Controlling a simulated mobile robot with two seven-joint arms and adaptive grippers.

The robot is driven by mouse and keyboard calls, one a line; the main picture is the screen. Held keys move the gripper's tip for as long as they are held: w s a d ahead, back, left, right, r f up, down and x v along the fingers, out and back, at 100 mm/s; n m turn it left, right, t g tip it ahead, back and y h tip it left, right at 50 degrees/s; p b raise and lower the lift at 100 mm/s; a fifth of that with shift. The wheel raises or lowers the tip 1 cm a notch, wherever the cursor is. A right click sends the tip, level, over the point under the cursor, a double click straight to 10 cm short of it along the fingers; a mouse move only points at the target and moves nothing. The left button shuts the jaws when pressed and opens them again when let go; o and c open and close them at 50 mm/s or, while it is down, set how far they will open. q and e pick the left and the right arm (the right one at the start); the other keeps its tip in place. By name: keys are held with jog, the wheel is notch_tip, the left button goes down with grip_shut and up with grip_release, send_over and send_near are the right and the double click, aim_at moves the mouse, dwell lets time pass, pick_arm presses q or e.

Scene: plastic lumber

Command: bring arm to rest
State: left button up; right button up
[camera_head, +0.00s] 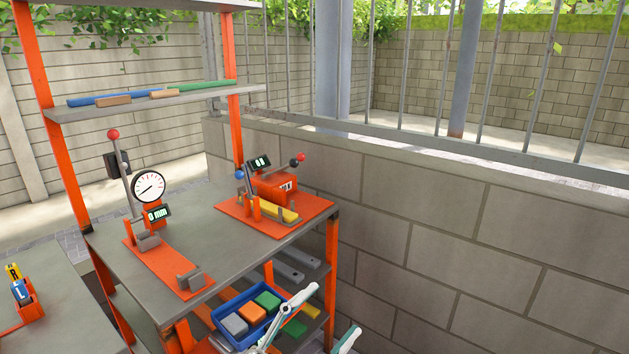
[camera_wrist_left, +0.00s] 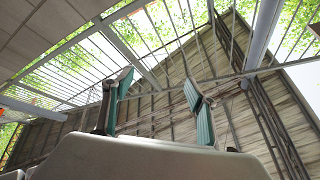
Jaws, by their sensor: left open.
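My left gripper (camera_head: 333,311) shows at the bottom of the head view, in front of the lower part of the workbench. Its two pale fingers with green pads are spread apart, with nothing between them. In the left wrist view the same gripper (camera_wrist_left: 158,84) is open and empty, and its fingers stand up against fence bars and a wall. Most of the left arm is out of view. My right gripper shows in neither view.
A blue tray (camera_head: 219,331) with grey, orange and green blocks sits low, just left of my gripper. The workbench (camera_head: 215,238) carries a dial gauge (camera_head: 149,187) and an orange press-like device (camera_head: 275,185). A block wall (camera_head: 440,235) stands to the right.

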pick_arm(q)
jog(key=a+f+n+t+y, duration=0.1)
jog(key=a+f+n+y, duration=0.45)
jog(key=f, duration=0.45)
jog(key=a+f+n+y, duration=0.5)
jog(key=a+f+y, duration=0.15)
jog(key=f, duration=0.45)
jog(key=s+a+f+n+g+y, duration=0.1)
jog(key=s+a+f+g+y, duration=0.1)
jog(key=s+a+f, duration=0.3)
jog(key=s+a+f+n+g+y, duration=0.1)
jog(key=s+a+f+n+g, duration=0.1)
jog(key=s+a+f, duration=0.3)
jog(key=s+f+g, duration=0.1)
jog(key=s+f, duration=0.2)
jog(key=f, duration=0.4)
jog(key=shift+f+y+p, duration=0.25)
jog(key=shift+y+p, duration=0.15)
